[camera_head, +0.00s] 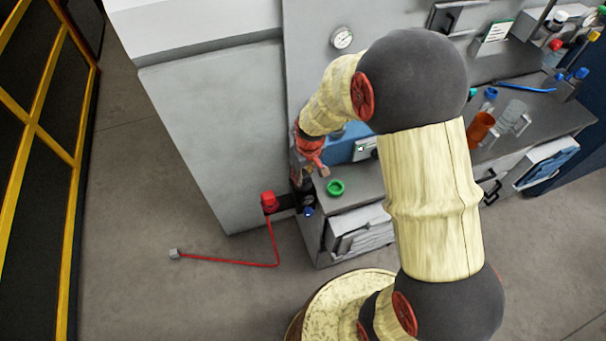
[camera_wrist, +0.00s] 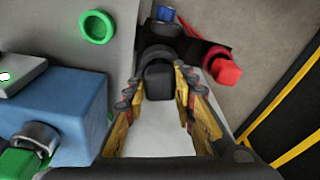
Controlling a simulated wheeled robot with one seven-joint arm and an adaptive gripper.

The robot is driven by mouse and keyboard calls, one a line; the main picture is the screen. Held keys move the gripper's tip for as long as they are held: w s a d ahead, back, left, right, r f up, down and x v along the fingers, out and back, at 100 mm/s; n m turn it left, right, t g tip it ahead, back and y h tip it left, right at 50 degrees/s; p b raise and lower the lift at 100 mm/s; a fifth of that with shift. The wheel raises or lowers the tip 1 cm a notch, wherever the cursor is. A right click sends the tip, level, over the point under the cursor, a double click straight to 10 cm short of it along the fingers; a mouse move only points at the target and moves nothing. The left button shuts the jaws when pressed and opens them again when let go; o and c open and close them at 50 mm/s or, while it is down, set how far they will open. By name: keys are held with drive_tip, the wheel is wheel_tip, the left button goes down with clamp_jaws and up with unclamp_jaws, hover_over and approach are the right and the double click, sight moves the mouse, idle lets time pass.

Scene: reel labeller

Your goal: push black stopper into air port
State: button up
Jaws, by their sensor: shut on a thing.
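My gripper (camera_wrist: 160,105) is shut with a dark, blocky piece, the black stopper (camera_wrist: 158,83), between its fingers. In the head view my gripper (camera_head: 318,168) is small, near the left front corner of the bench, and the stopper cannot be made out there. A dark rounded form (camera_wrist: 156,55) shows just beyond the stopper in the wrist view. I cannot tell whether it is the air port or part of the stopper, nor whether the stopper touches anything.
A red plug (camera_head: 269,202) with a red cable sits on a black bar (camera_wrist: 190,45) beside a blue fitting (camera_wrist: 166,14). A green ring (camera_head: 336,187) lies on the bench top. A blue box (camera_wrist: 60,115) stands close by. Open floor (camera_head: 130,190) lies left of the cabinet.

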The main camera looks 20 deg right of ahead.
sight(306, 177)
drive_tip(key=shift+s+f, duration=0.15)
drive_tip(key=shift+f, duration=0.1)
drive_tip(key=o, duration=1.2)
drive_tip(key=shift+r, duration=0.3)
drive_tip(key=r, duration=0.3)
drive_tip(key=s+r, duration=0.1)
drive_tip(key=r, duration=0.7)
drive_tip(key=shift+s+d+r, duration=0.15)
drive_tip(key=shift+s+d, duration=0.1)
